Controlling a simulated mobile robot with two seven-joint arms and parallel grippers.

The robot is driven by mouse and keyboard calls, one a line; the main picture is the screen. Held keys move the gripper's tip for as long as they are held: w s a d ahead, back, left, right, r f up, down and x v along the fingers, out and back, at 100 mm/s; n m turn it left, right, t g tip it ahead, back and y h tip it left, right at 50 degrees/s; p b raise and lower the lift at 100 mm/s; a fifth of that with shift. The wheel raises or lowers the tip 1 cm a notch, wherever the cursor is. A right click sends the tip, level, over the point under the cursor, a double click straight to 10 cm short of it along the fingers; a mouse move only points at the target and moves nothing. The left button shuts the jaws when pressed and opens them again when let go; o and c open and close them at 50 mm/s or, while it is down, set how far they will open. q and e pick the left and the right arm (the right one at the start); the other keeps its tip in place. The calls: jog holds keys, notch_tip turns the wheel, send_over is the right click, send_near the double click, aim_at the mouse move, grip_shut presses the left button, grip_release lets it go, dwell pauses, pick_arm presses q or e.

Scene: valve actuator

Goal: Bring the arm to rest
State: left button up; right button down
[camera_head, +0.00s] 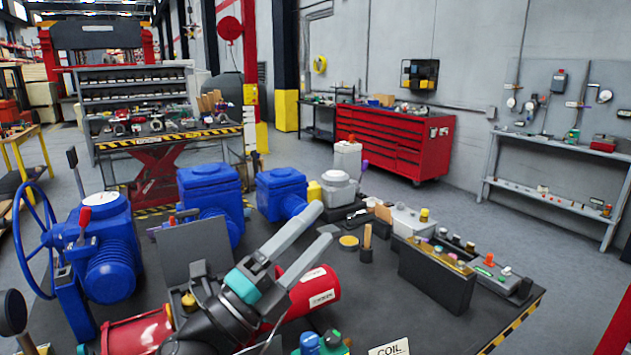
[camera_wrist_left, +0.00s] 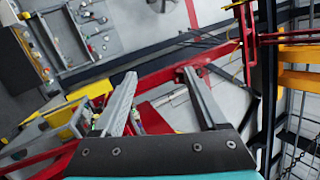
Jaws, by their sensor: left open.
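My left gripper (camera_head: 319,228) reaches up from the bottom of the head view, above the dark workbench (camera_head: 400,319). Its two grey fingers are spread apart, with nothing between them. In the left wrist view the open fingers (camera_wrist_left: 158,73) point toward the far walls and shelving, and the gap between them is empty. Behind the gripper in the head view lies a red cylinder (camera_head: 319,294) with a white label, partly hidden by the gripper. Whether my gripper touches it cannot be told. My right gripper is not in view.
Blue valve actuators (camera_head: 108,245) stand on the left of the bench, one with a blue handwheel (camera_head: 24,240). A dark box (camera_head: 437,277) and small parts fill the right side. A red tool cabinet (camera_head: 395,143) stands behind. The space above the bench's right half looks clear.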

pick_arm(q)
jog(key=s+a+f+n+g+y, duration=0.1)
jog(key=s+a+f+n+y, duration=0.1)
jog(key=a+f+n+y, duration=0.7)
jog(key=s+a+f+n+y, duration=0.1)
jog(key=a+f+n+y, duration=0.4)
jog(key=f+n+y, duration=0.5)
jog(key=s+a+f+n+g+h, duration=0.1)
jog(key=s+f+n+g, duration=0.3)
jog(key=s+f+g, duration=0.5)
jog(key=s+a+f+n+g+h, duration=0.15)
jog(key=s+f+n, duration=0.4)
jog(key=s, duration=0.75)
notch_tip(320, 180, down, 29)
jog(key=s+m+g+b, duration=0.2)
jog(key=b, duration=0.5)
jog(key=s+a+f+b, duration=0.1)
jog(key=s+f+b, duration=0.1)
jog(key=s+f, duration=0.5)
jog(key=s+f+g+b, duration=0.1)
jog(key=s+f+b, duration=0.2)
jog(key=s+f, duration=0.5)
notch_tip(320, 180, down, 5)
jog(key=shift+a+r+b, duration=0.1)
jog(key=shift+a+b, duration=0.2)
jog(key=shift+a, duration=0.1)
